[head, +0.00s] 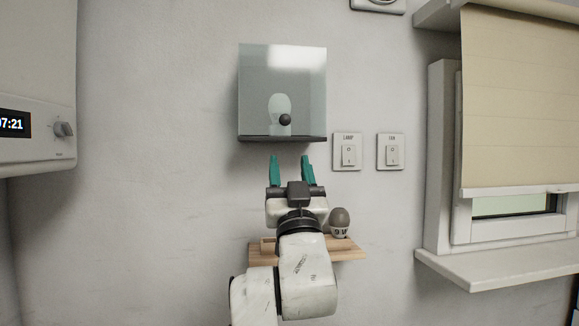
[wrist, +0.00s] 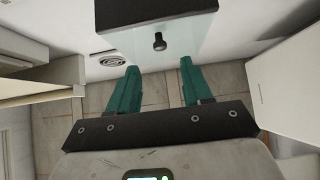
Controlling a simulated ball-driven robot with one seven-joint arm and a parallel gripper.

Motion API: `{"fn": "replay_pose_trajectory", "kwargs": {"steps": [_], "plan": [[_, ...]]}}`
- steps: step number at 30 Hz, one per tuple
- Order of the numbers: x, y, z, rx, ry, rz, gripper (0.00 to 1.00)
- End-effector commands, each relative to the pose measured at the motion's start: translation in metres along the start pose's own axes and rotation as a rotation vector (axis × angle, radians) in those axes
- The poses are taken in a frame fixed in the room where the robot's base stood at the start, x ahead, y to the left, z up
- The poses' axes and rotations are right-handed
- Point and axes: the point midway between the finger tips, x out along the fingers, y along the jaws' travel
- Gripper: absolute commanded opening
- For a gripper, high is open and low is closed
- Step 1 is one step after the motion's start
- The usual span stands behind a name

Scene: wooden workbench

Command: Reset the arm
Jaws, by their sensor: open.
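My gripper (head: 290,171) is open and empty, with its two green fingers pointing up just below the glass-fronted wall cabinet (head: 260,85). In the wrist view, my gripper (wrist: 155,85) shows both green fingers spread apart with nothing between them. The cabinet has a dark round knob (head: 285,119), and a pale rounded shape shows dimly behind its glass. The knob also shows in the wrist view (wrist: 159,41), beyond the fingertips and apart from them.
A small wooden shelf (head: 347,254) sits behind my arm, with a grey-topped timer-like object (head: 340,222) on it. Two wall switches (head: 347,152) (head: 390,152) are right of the cabinet. A window sill (head: 500,265) juts out at right. A white unit (head: 38,80) hangs at left.

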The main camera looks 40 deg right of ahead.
Motion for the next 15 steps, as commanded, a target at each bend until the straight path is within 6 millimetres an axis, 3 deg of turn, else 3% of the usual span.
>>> {"fn": "replay_pose_trajectory", "kwargs": {"steps": [11, 15], "plan": [[0.000, -0.001, 0.001, 0.000, -0.001, -0.001, 0.49], [-0.012, -0.004, 0.023, -0.006, -0.067, -0.024, 0.49]]}}
